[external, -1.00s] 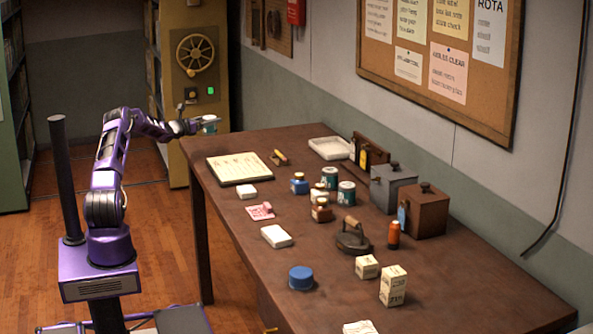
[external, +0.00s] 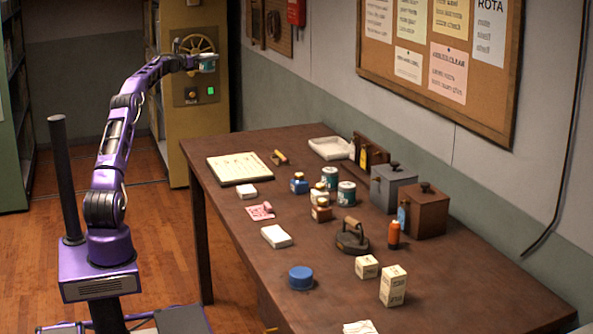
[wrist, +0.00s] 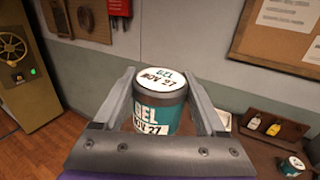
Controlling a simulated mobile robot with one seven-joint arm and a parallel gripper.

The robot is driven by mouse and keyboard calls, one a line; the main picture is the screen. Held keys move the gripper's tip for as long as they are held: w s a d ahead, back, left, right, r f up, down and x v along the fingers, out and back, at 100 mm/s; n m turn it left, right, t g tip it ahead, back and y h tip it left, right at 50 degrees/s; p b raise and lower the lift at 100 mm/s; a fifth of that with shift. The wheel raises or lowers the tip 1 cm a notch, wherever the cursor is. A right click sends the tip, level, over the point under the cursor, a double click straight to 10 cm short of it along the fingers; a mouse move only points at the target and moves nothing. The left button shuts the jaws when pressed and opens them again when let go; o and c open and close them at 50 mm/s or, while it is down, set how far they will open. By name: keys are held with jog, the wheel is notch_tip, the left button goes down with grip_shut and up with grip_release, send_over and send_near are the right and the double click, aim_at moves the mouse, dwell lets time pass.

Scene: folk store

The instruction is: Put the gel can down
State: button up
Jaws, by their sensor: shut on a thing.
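The gel can (wrist: 160,100) is a teal and white tin with a white lid reading "GEL NOV 27". My gripper (wrist: 163,98) is shut on it, one finger on each side, in the wrist view. In the external view the held can (external: 208,64) hangs at the end of my raised arm, in front of the yellow cabinet and well above the table's far left end. My gripper also shows there (external: 205,58). The brown table (external: 330,260) lies below and to the right. Two similar teal tins (external: 346,194) stand near its middle.
A notepad (external: 239,168) lies near the table's far left corner. A white tray (external: 331,148), small bottles (external: 299,183), a flat iron (external: 352,236), boxes (external: 393,286) and metal canisters (external: 393,185) stand on the table. Clear patches lie between the notepad and the front boxes.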

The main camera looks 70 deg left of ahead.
jog(key=w+d+m+t+h, duration=0.1)
jog(key=w+d, duration=1.4)
jog(key=d, duration=0.2)
jog(key=w+d+m+h, duration=0.1)
jog(key=w+d+h, duration=0.1)
jog(key=w+d, duration=1.4)
jog(key=w+d+m+h+b, duration=0.1)
jog(key=d+m+h+b, duration=0.15)
jog(key=d, duration=4.05)
jog(key=shift+t+h, duration=0.35)
jog(key=shift+t, duration=0.05)
notch_tip(320, 180, down, 35)
jog(key=shift+d+f, duration=0.1)
jog(key=shift+f, duration=0.05)
jog(key=shift+f, duration=0.2)
jog(key=o, duration=1.2)
jog(key=shift+o, duration=0.2)
